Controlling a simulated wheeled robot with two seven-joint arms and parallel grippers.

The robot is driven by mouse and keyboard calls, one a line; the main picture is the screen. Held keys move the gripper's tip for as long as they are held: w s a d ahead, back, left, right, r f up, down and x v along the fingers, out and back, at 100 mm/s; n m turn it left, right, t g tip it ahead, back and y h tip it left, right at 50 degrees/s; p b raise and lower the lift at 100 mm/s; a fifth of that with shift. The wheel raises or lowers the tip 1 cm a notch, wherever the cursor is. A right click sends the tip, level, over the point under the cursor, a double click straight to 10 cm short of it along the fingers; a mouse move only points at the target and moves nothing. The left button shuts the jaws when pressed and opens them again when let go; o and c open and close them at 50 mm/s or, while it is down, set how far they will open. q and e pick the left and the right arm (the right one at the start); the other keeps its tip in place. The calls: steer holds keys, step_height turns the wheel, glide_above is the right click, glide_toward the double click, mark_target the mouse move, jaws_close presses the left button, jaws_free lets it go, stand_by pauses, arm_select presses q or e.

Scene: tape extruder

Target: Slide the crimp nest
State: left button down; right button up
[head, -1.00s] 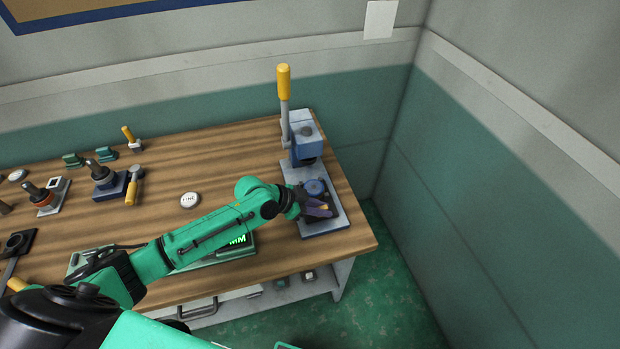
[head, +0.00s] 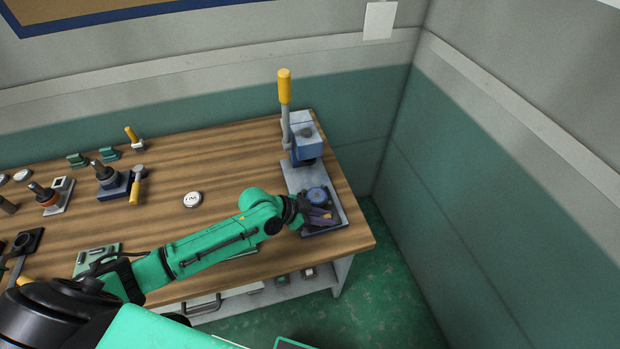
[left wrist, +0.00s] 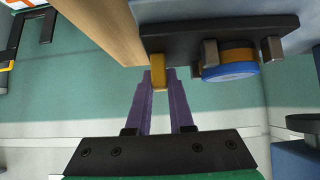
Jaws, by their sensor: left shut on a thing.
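The crimp nest is a dark block (left wrist: 190,42) with a blue round cap (head: 317,195) and a small yellow tab (left wrist: 158,74). It sits on the front part of the press's grey base plate (head: 302,178), in front of the press head. In the left wrist view the blue cap (left wrist: 230,70) lies to the right of the tab. My left gripper (head: 322,216), with purple fingers, is at the front of the nest. In the left wrist view its fingertips (left wrist: 158,82) are shut on the yellow tab. My right gripper is in neither current view.
The blue press (head: 306,138) with its upright yellow-handled lever (head: 284,88) stands behind the nest. A white round disc (head: 192,199) lies on the wooden table (head: 215,165). Several tools stand at the left. The table's right edge is close to the base plate.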

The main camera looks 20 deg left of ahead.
arm_select(q)
steer(key=shift+s+d+p, duration=0.4)
steer(key=shift+s+p, duration=0.15)
steer(key=shift+s, duration=0.15)
steer(key=shift+s+d+p, duration=0.4)
steer(key=shift+s+p, duration=0.15)
steer(key=shift+s, duration=0.1)
steer(key=c, duration=0.7)
jaws_free()
steer(key=shift+f, duration=0.1)
